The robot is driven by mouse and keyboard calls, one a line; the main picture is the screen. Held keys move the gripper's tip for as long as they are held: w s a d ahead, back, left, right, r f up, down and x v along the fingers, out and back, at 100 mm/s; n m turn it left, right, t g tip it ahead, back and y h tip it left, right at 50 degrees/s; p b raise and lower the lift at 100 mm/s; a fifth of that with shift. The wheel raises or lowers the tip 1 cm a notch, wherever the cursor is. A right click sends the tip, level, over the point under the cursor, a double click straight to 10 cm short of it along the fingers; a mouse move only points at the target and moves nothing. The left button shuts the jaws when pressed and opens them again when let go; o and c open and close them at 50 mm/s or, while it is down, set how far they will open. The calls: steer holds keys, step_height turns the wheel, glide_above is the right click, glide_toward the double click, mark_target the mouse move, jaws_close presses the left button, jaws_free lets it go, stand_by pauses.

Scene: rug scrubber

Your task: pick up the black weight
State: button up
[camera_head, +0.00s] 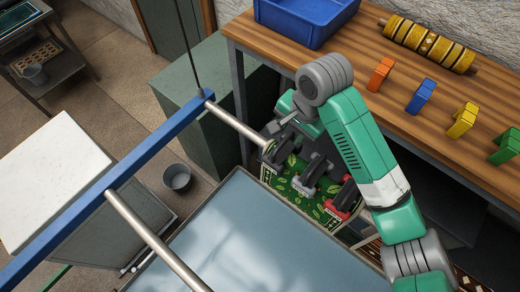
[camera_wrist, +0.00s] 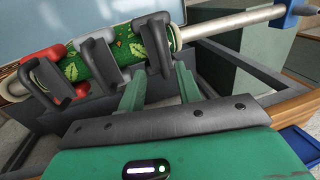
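The black weight (camera_wrist: 153,42) is a dark hooked block hanging over a green leaf-patterned roller (camera_wrist: 128,46), at its end near the bare bar. My gripper (camera_wrist: 158,76) is open, with two green fingers pointing at the black weight. The weight lies just beyond and between the fingertips in the wrist view; nothing appears held, and I cannot tell whether they touch. In the head view the leaf-patterned fabric (camera_head: 279,184) shows below my arm, and my fingers are largely hidden there.
A grey weight (camera_wrist: 97,62) and a red weight (camera_wrist: 40,75) hang beside the black one. A metal bar (camera_head: 235,124) joins a blue rail (camera_head: 150,147). A wooden bench (camera_head: 405,90) stands behind, with a blue bin (camera_head: 300,22), a yellow roller (camera_head: 430,45) and several coloured blocks.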

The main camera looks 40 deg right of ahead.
mark_target(285, 141)
step_height(285, 141, down, 2)
steer(key=shift+w, duration=0.15)
steer(key=f, duration=0.2)
steer(key=w+f+p, duration=0.1)
steer(key=f, duration=0.2)
steer(key=shift+w+a+f, duration=0.1)
steer(key=shift+w+a, duration=0.05)
steer(key=shift+w, duration=0.05)
jaws_close()
stand_by(1.0)
